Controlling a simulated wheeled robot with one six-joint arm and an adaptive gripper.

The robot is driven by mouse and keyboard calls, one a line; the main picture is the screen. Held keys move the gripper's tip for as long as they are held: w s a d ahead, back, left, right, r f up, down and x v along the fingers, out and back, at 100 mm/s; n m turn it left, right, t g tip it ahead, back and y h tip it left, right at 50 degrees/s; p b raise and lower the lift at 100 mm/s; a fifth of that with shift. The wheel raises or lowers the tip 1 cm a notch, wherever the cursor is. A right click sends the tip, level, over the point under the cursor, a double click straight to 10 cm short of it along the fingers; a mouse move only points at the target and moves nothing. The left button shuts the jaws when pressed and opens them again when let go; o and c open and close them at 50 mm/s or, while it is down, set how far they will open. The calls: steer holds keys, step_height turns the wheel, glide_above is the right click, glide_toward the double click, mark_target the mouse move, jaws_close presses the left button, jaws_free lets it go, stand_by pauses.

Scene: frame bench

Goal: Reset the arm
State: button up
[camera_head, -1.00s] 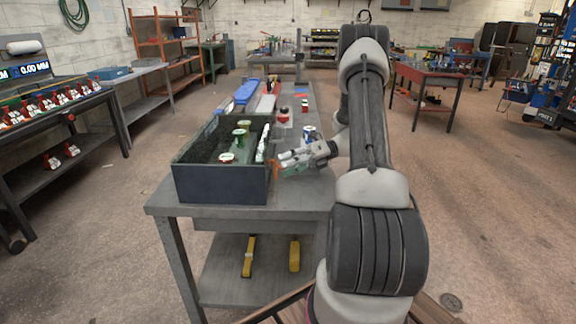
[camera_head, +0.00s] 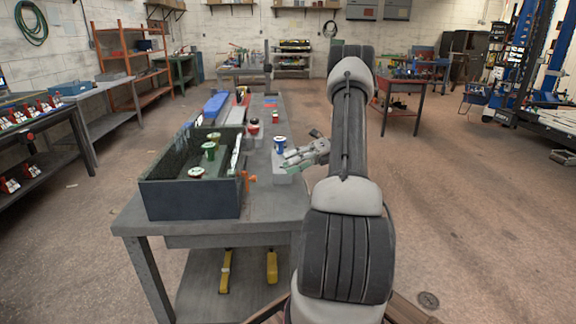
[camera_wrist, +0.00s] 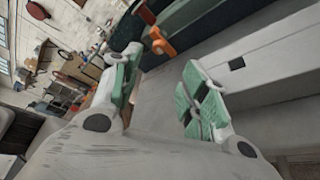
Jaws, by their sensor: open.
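My gripper (camera_head: 288,160) is over the right edge of the bench (camera_head: 265,205) in the head view, to the right of the dark bin (camera_head: 190,197). In the wrist view my gripper (camera_wrist: 160,92) has its green-padded fingers spread, with nothing between them. My arm rises on the right of the head view and bends back down to the gripper. A blue and white can (camera_head: 280,145) stands just behind the fingers; I cannot tell whether they are apart. An orange clamp-like part (camera_head: 247,179) is at the bin's right side, and it also shows in the wrist view (camera_wrist: 158,42).
The bin holds several spools or cans, one green and white (camera_head: 209,150). A red and dark object (camera_head: 252,127) and a blue case (camera_head: 214,107) lie farther back on the bench. Yellow pieces (camera_head: 226,270) lie on the lower shelf.

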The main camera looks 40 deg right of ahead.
steer(key=shift+a, duration=0.1)
stand_by(0.3)
steer(key=s+a+r+n+g+h, duration=0.2)
steer(key=s+a+r+n+h, duration=0.2)
steer(key=a+r+n, duration=0.35)
steer(key=s+a+r+n+g+h, duration=0.3)
steer(key=s+a+r+n, duration=0.1)
steer(key=a+r+n, duration=0.3)
steer(key=s+a+r+n+t+h, duration=0.1)
steer(key=s+n+h, duration=0.3)
steer(key=s+n, duration=0.4)
steer(key=s+a+r+n+t+h, duration=0.2)
steer(key=s+a+n+t+h, duration=0.2)
steer(key=s+n, duration=0.4)
steer(key=shift+s+a+n, duration=0.25)
steer(key=shift+n, duration=0.9)
